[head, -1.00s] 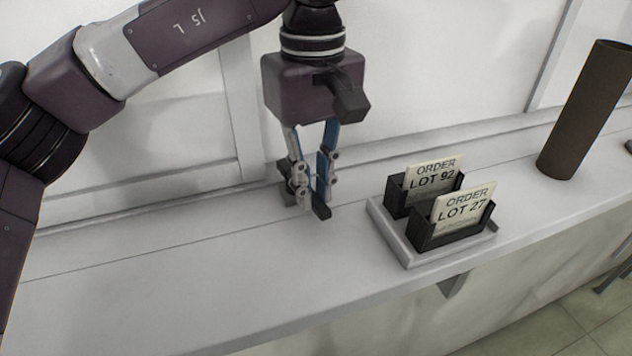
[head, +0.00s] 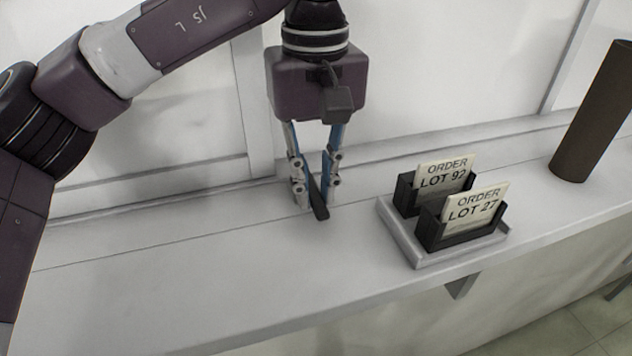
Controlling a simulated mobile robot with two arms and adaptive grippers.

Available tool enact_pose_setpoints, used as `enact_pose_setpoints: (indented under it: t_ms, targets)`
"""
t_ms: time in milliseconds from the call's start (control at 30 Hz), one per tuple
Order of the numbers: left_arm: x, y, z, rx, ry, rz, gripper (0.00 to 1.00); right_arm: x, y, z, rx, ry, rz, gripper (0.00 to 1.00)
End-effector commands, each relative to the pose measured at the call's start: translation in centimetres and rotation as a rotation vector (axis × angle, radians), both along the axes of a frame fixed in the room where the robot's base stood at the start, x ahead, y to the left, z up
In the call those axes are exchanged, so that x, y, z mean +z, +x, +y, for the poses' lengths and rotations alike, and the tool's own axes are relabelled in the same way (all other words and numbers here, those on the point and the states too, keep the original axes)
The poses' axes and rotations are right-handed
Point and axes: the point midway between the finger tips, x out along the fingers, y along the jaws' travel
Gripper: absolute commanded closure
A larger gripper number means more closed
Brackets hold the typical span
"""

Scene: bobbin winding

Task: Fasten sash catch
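My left gripper (head: 315,192) points down at the white sill, in front of the window frame, in the head view. A small dark bar, which looks like the handle of the sash catch (head: 319,207), lies between its two fingers. The fingers are close together on either side of the bar and appear shut on it. The bar's near end sticks out past the fingertips toward the sill's front edge. The rest of the catch is hidden behind the fingers. My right gripper is out of view.
A light tray (head: 401,238) on the sill, right of the gripper, holds two dark holders with cards, LOT 92 (head: 444,174) and LOT 27 (head: 474,207). A dark brown tube (head: 592,115) stands farther right. The sill's left part is clear.

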Motion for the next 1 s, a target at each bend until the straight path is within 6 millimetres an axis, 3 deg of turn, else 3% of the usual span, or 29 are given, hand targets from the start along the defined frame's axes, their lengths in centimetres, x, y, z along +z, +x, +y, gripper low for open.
enact_pose_setpoints:
  t_ms: [100,467,1000]
  targets:
    - [0.0,0.0,0.0,0.001,0.0,0.0,0.7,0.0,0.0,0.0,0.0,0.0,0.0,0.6]
    - [0.5,0.0,0.0,0.003,-0.002,0.0,0.7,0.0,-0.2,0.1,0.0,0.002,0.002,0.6]
    - [10.0,0.0,0.0,0.005,0.0,-0.002,0.7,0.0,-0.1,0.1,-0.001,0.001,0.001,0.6]
